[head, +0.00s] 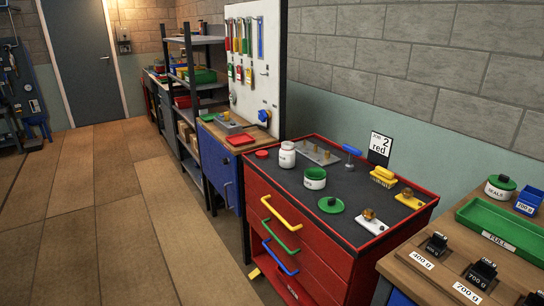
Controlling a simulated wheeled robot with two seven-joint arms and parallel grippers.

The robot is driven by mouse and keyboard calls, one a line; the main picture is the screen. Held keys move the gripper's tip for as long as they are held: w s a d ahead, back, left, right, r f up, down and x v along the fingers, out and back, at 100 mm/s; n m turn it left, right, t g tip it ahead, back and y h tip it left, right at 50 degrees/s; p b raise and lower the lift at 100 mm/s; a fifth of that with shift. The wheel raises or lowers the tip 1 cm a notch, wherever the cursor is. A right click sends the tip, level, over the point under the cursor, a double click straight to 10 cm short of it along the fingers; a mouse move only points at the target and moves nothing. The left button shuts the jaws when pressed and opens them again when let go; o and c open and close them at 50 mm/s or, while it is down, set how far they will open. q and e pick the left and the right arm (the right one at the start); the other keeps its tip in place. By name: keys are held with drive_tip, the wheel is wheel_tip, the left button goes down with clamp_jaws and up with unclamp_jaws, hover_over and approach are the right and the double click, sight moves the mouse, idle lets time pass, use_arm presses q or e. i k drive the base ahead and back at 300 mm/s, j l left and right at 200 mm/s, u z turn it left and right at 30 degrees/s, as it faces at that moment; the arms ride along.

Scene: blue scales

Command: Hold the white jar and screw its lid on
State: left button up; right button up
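Two white jars stand upright on the dark top of the red tool cabinet (285,184). The rear jar (287,159) has a narrower white top; whether that is an open neck or a cap is too small to tell. A small red disc (262,154), perhaps another lid, lies left of the rear jar. Neither of my grippers is in view.
A grey plate with brass pieces (316,152), a blue-handled tool (351,152), yellow blocks (383,177) and a knobbed fixture (370,218) share the cabinet top. A bench with black weights (480,274) and a green tray (505,232) stands right. Floor at left is clear.

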sight(287, 156)
drive_tip(key=i+j+z, duration=0.25)
drive_tip(key=i+j, duration=1.65)
drive_tip(key=i+l, duration=0.05)
